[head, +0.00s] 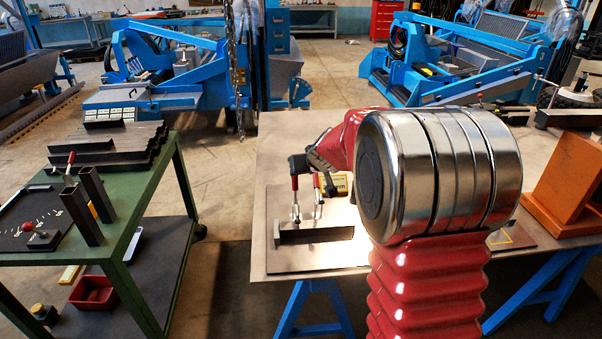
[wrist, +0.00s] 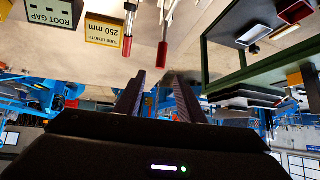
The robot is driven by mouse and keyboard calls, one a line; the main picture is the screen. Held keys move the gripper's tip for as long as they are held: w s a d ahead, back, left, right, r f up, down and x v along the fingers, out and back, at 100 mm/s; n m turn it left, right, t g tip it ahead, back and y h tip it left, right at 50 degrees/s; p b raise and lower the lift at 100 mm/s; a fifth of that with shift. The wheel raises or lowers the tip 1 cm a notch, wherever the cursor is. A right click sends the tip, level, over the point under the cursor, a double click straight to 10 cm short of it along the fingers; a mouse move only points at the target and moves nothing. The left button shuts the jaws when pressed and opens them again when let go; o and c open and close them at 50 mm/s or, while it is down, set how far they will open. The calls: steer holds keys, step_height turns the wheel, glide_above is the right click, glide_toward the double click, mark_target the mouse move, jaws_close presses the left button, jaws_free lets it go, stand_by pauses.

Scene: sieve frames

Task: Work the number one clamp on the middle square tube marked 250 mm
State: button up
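Two toggle clamps with red handles stand side by side on a plate (head: 290,262) on the middle table, their left handle (head: 295,184) and right handle (head: 317,182) raised. A dark bar (head: 318,236), perhaps the square tube, lies just in front of them. The wrist view is upside down; it shows a red handle (wrist: 163,55), another red handle (wrist: 127,46) and a yellow sign (wrist: 104,32) reading 250 mm. I cannot read any clamp number. My gripper (wrist: 159,78) is open and empty, one handle lying roughly in line with its gap. In the head view my gripper (head: 300,164) is close to the handles.
A green cart (head: 150,190) at left carries two upright dark tubes (head: 82,215) and stacked dark bars (head: 112,145). An orange block (head: 560,185) stands at the table's right. A green ROOT GAP sign (wrist: 52,12) is beside the yellow one. A chain (head: 234,70) hangs behind.

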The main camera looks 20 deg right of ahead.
steer(key=shift+v, duration=1.3)
steer(key=shift+c, duration=0.6)
steer(key=shift+s+a+r, duration=0.1)
steer(key=shift+r, duration=0.05)
steer(key=shift+c, duration=0.8)
steer(key=shift+n+g+y, duration=0.3)
steer(key=shift+n+y, duration=0.2)
steer(key=shift+y, duration=0.1)
steer(key=s+a+r, duration=0.1)
steer(key=s+a, duration=0.1)
steer(key=s+a+r, duration=0.1)
steer(key=s+a, duration=0.1)
steer(key=s+a+r, duration=0.2)
steer(key=s, duration=0.1)
steer(key=shift+a, duration=0.15)
jaws_close()
steer(key=s+a+g, duration=0.1)
steer(key=s+a, duration=0.2)
steer(key=s, duration=1.2)
steer(key=s+a+g, duration=0.2)
steer(key=s+a, duration=0.2)
steer(key=s, duration=1.2)
steer(key=shift+a+f+h, duration=0.15)
steer(key=shift+f+h, duration=0.25)
steer(key=shift+f, duration=0.05)
steer(key=shift+s, duration=0.15)
